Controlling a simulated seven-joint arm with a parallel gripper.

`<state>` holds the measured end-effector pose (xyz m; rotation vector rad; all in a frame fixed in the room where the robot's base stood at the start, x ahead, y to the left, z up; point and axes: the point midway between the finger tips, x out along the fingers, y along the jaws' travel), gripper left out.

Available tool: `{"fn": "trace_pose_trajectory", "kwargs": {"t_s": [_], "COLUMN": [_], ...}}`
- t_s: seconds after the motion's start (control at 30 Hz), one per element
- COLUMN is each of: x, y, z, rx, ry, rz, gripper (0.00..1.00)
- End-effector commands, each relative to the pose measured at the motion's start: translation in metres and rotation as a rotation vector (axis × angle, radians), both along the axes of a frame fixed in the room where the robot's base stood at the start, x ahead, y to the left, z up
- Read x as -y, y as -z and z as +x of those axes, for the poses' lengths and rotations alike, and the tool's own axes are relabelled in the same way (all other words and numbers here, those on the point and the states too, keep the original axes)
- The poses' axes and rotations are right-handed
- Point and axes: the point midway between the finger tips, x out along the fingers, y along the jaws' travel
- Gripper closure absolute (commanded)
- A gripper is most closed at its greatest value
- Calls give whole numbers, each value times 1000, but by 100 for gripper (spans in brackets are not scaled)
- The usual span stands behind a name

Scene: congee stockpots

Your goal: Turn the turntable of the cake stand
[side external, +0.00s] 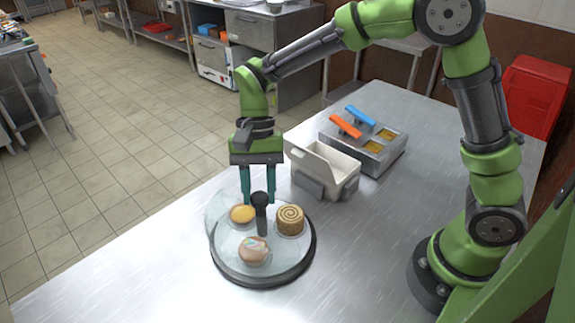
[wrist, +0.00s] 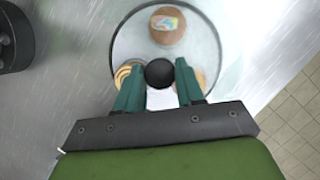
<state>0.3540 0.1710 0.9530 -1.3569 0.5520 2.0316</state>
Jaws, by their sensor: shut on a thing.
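The cake stand has a round turntable with a dark rim (side external: 292,272) on the metal table. A black upright post with a knob (side external: 261,199) stands at its middle. On the turntable are a spiral roll cake (side external: 290,219), a yellow-topped tart (side external: 242,214) and a round bun with a colourful top (side external: 254,249). My gripper (side external: 258,201) points down over the stand, its teal fingers on both sides of the knob. In the wrist view the black knob (wrist: 159,73) sits between the fingertips (wrist: 160,68), shut on it. The fingers partly hide the roll cake and the tart there.
Behind the stand, to the right, are a cream open bin (side external: 325,168) and a metal container unit (side external: 365,150) with orange and blue handles. The table front left and right of the stand is clear. A red bin (side external: 530,95) stands beyond the table.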

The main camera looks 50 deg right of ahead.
Motion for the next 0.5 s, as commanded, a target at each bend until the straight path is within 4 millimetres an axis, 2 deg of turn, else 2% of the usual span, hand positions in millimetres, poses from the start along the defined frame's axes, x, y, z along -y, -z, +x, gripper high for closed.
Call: {"fn": "trace_pose_trajectory", "kwargs": {"t_s": [0.5], "x": [-1], "y": [-1], "z": [2], "rx": [1], "ry": [-188], "rz": [0], "gripper": [100]}}
